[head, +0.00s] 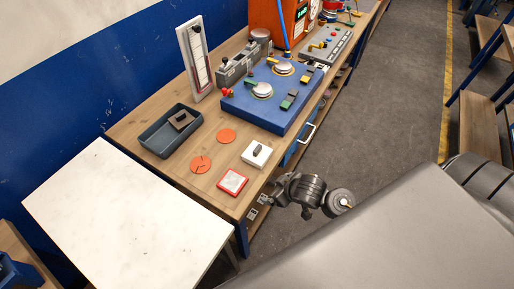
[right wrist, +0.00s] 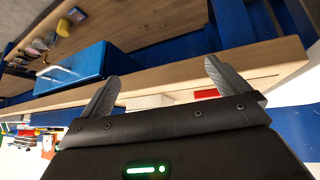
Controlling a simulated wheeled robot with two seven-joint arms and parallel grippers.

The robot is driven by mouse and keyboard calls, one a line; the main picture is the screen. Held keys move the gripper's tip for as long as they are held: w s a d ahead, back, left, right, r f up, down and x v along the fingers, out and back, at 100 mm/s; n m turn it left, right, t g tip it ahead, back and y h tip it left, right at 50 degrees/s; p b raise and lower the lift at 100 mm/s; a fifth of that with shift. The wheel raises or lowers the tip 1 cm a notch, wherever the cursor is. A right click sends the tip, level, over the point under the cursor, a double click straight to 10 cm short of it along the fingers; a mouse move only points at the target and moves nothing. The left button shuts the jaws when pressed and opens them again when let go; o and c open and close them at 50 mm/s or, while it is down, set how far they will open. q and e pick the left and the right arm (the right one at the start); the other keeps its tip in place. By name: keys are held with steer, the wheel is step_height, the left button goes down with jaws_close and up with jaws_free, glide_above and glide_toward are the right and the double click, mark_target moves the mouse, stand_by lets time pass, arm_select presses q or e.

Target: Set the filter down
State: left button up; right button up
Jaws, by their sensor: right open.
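I cannot tell for sure which thing is the filter. A dark tray (head: 154,143) on the wooden bench holds a small brown square piece with a dark centre (head: 181,120). A red-framed white square (head: 232,182) lies flat near the bench's front edge. A white block with a dark knob (head: 257,153) sits just behind it. My right gripper (head: 277,191) is beside the front edge of the bench. In the right wrist view its fingers (right wrist: 165,86) are spread, with nothing between them. My left gripper is not in view.
Two orange discs (head: 226,136) lie flat on the bench. A blue panel with round dials (head: 268,104) stands farther back, beside a tall white gauge board (head: 195,60). A bare white tabletop (head: 120,215) adjoins at left. A drawer handle (head: 306,133) sticks out in front.

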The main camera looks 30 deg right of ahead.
mark_target(259, 149)
steer(key=w+d+r+n+y, duration=0.2)
steer(key=w+d+r+y, duration=0.2)
steer(key=w+r, duration=0.6)
steer(key=shift+t+h, duration=0.3)
steer(key=shift+t, duration=0.1)
steer(key=x, duration=0.5)
steer(key=shift+w+a+f, duration=0.1)
steer(key=shift+a+f, duration=0.1)
steer(key=shift+a, duration=0.25)
steer(key=shift+w+a+f+p, duration=0.2)
steer(key=shift+f+p, duration=0.1)
steer(key=shift+p, duration=0.1)
steer(key=shift+n, duration=0.3)
steer(key=x, duration=0.4)
steer(key=shift+w+f+p, duration=0.1)
steer(key=shift+w+p, duration=0.05)
steer(key=shift+p, duration=0.25)
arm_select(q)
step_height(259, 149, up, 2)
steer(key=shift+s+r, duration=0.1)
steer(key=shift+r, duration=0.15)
